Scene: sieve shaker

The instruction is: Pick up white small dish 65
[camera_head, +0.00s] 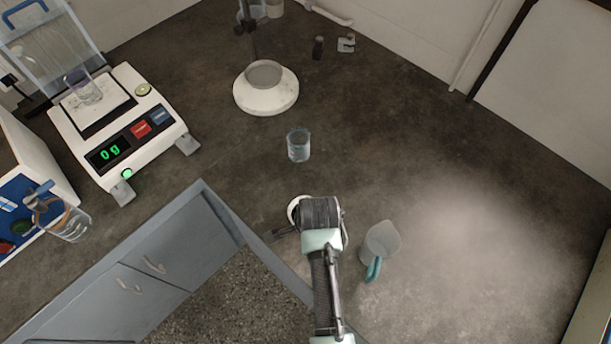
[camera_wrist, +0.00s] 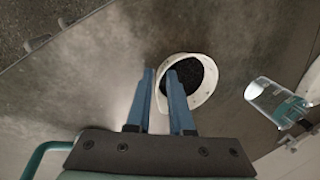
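The white small dish (camera_wrist: 211,89), holding dark granular material, stands on the dark countertop in the wrist view. In the head view only a white edge of the dish (camera_head: 294,208) shows; my arm hides the rest. My gripper (camera_wrist: 160,72) is open, its two blue fingers apart. The near-left rim of the dish appears between the fingers, with the right finger overlapping the dish's inside. I cannot tell whether either finger touches the dish. In the head view the fingers are hidden under my wrist.
A glass beaker (camera_head: 298,146) stands just beyond the dish. A jug with a teal handle (camera_head: 381,244) stands right of my arm. A balance (camera_head: 118,140) reading 0 g is at left; a white-based stand (camera_head: 266,98) is farther back. The right side of the counter is clear.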

